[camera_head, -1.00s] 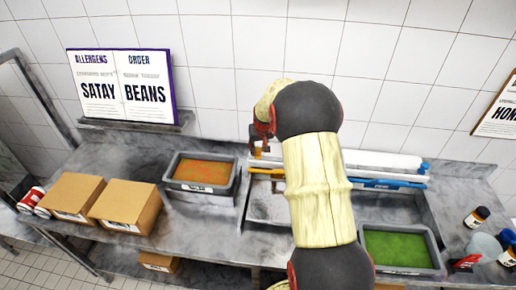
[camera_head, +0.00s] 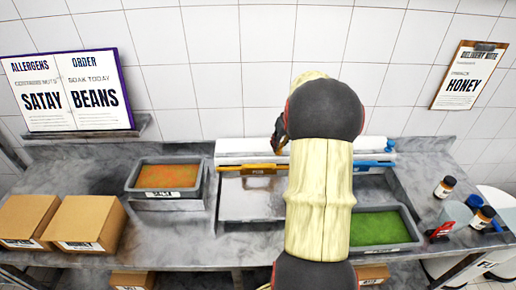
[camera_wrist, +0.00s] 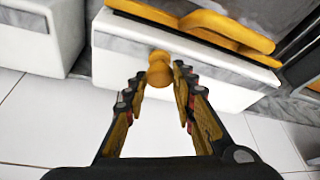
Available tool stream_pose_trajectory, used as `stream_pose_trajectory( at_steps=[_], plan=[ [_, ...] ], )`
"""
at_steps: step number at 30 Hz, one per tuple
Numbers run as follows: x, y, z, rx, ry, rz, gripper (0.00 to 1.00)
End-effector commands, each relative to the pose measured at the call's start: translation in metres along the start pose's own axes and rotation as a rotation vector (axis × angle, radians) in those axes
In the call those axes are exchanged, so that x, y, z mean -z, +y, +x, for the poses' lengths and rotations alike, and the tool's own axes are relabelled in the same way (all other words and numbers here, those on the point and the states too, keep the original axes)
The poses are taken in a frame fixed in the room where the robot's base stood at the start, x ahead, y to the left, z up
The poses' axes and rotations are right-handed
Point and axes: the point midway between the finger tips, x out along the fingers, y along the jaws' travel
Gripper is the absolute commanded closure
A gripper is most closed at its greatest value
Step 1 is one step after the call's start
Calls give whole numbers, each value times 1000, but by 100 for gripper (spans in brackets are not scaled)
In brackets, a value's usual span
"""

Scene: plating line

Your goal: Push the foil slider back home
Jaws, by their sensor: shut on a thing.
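The foil dispenser (camera_head: 240,171) has an orange front strip with a dark label and lies along the back of the counter. In the wrist view its orange bar (camera_wrist: 210,22) runs across the top, with a white face (camera_wrist: 118,48) below it. A rounded orange knob, the foil slider (camera_wrist: 159,70), sits between my fingertips. My gripper (camera_wrist: 161,76) is shut on this knob. In the head view my gripper (camera_head: 280,143) shows as a dark shape above the dispenser, mostly hidden by my arm. The dispenser's right part is also hidden there.
A second dispenser with a blue strip (camera_head: 372,164) and a blue end piece lies to the right. An orange-filled tub (camera_head: 130,184) and cardboard boxes stand left. A green-filled tub (camera_head: 417,238) and small jars stand right. The tiled wall is close behind.

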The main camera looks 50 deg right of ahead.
Motion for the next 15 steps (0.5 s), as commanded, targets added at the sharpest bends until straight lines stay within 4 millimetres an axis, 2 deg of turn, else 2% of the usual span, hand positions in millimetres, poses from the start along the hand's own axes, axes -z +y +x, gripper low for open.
stream_pose_trajectory(
  at_steps=[1, 6, 10, 15],
  plan=[
    [-6, 14, 0, -1, 0, 5, 100],
    [-17, 41, -4, 0, -2, 3, 100],
    [-21, 54, -7, -1, -1, 1, 100],
    [-23, 60, -9, 0, -1, 0, 100]
  ],
)
